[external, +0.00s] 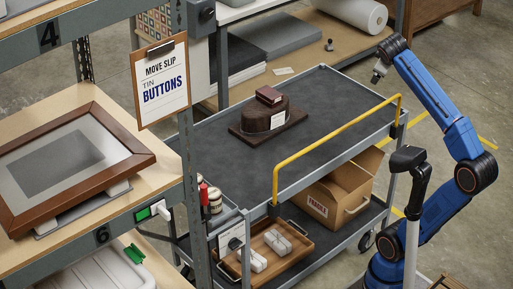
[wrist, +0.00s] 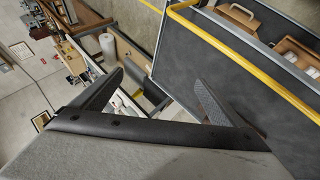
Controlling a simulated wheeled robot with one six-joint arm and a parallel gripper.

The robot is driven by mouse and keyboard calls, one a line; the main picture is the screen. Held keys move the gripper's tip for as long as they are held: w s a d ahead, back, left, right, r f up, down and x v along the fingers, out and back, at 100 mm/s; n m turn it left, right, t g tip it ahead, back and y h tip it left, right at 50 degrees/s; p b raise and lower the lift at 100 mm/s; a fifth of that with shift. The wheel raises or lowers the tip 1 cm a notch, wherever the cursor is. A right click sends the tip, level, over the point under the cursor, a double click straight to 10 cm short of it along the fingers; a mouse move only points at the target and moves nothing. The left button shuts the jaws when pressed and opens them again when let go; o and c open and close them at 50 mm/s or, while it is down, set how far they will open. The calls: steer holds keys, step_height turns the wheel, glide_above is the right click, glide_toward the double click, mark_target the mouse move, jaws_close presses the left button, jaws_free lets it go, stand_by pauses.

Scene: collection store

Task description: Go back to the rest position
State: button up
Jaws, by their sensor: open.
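My blue arm stands at the right of the external view, beside the cart's yellow rail. My gripper (external: 380,73) is raised at the arm's upper end, near the cart's far right corner. In the wrist view the two dark fingers of my gripper (wrist: 158,92) are spread wide apart with nothing between them. The grey cart (external: 225,125) is beside the arm. On its top lies a dark round box on a brown board (external: 245,135), with a small reddish-brown box (external: 269,95) on top of it.
The yellow rail (external: 335,136) edges the cart top near my arm. A cardboard box (external: 335,205) and wooden tray (external: 262,262) sit on the lower shelf. A shelf holds a framed picture (external: 65,160).

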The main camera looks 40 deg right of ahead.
steer(key=s+f+m+g, duration=0.1)
steer(key=s+f+m, duration=0.15)
steer(key=f, duration=0.65)
steer(key=s+f+m+g, duration=0.15)
steer(key=s+f, duration=0.25)
steer(key=f, duration=0.4)
steer(key=a+f+y, duration=0.2)
steer(key=a+f, duration=0.3)
steer(key=f, duration=0.3)
steer(key=s+a+f+y, duration=0.1)
steer(key=a+f+y, duration=0.1)
steer(key=a+f, duration=0.3)
steer(key=a+f+n+y, duration=0.1)
steer(key=a+f, duration=0.4)
steer(key=f, duration=0.5)
steer(key=shift+s+f+t+y, duration=0.3)
steer(key=shift+f+t+y, duration=0.15)
steer(key=shift+y, duration=0.35)
